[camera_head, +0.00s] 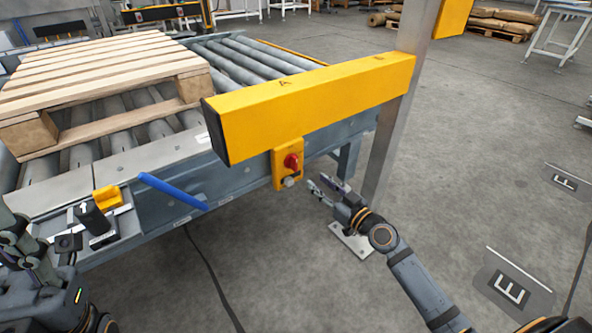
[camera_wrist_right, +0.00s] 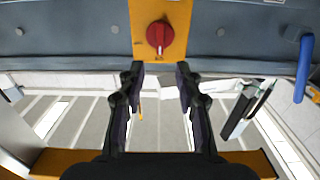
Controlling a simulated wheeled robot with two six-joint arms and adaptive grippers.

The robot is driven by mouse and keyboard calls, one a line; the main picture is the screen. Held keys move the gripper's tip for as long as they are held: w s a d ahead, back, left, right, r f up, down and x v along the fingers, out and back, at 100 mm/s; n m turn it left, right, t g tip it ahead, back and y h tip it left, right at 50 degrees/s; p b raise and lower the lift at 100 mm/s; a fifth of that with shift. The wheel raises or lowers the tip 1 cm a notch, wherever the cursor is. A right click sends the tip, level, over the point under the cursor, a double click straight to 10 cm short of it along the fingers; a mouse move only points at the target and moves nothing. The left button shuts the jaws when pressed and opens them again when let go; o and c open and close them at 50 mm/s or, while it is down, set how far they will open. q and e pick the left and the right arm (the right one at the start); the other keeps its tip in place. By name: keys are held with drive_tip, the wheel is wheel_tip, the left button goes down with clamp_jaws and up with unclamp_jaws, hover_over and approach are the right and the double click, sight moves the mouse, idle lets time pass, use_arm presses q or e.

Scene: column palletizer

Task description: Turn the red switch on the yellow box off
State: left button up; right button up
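The yellow box (camera_head: 279,176) is mounted on the side of the conveyor, below the long yellow beam. Its red switch (camera_head: 291,161) is a round knob with a grey knob under it. In the right wrist view the red switch (camera_wrist_right: 159,34) sits on the yellow box (camera_wrist_right: 180,12), centred ahead of the fingers. My right gripper (camera_head: 318,186) is open and empty, just right of the box and apart from the switch. Its two fingers show in the wrist view (camera_wrist_right: 158,72), with a gap between them. My left gripper is at the lower left edge; its fingers are not clear.
The long yellow beam (camera_head: 310,103) overhangs the box and joins a metal post (camera_head: 395,130). A wooden pallet (camera_head: 100,70) lies on the roller conveyor (camera_head: 240,60). A blue handle (camera_head: 172,190) sticks out left of the box.

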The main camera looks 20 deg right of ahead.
sight(297, 164)
drive_tip(key=x, duration=1)
drive_tip(key=shift+w+f, duration=0.1)
drive_tip(key=shift+c, duration=0.2)
clamp_jaws()
